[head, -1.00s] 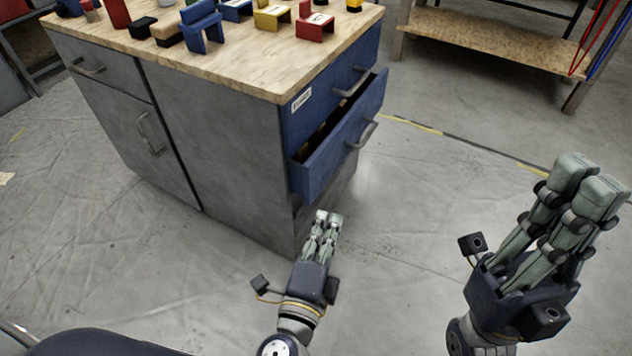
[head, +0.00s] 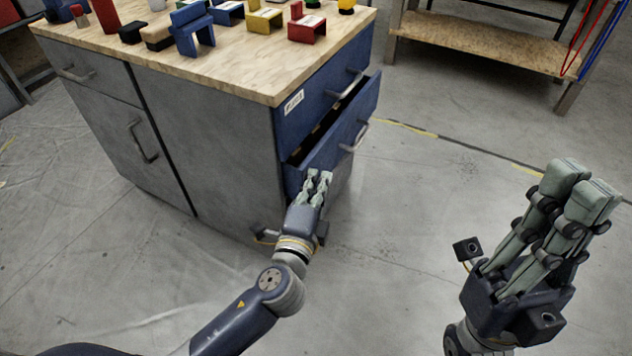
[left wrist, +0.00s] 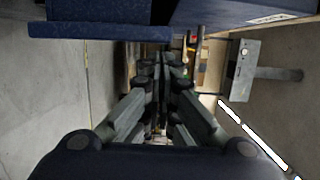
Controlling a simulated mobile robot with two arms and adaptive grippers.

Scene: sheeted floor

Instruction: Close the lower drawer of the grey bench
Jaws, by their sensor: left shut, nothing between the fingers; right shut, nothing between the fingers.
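The grey bench (head: 215,140) has a wooden top and blue drawers on its right side. The lower drawer (head: 345,135) is partly pulled out, with a dark gap above its blue front and a metal handle (head: 356,137) on it. The upper blue drawer (head: 318,102) looks shut. My left gripper (head: 320,174) is shut and empty, just below the near end of the drawer front; I cannot tell if it touches. In the left wrist view its fingers (left wrist: 160,75) lie together below blue panels. My right gripper (head: 582,180) is shut and empty, over the floor at right.
Several coloured blocks (head: 191,30) stand on the bench top. A shelf rack (head: 480,45) stands at the back right, with red and blue cables at its side. The floor (head: 430,220) between bench and right gripper is clear.

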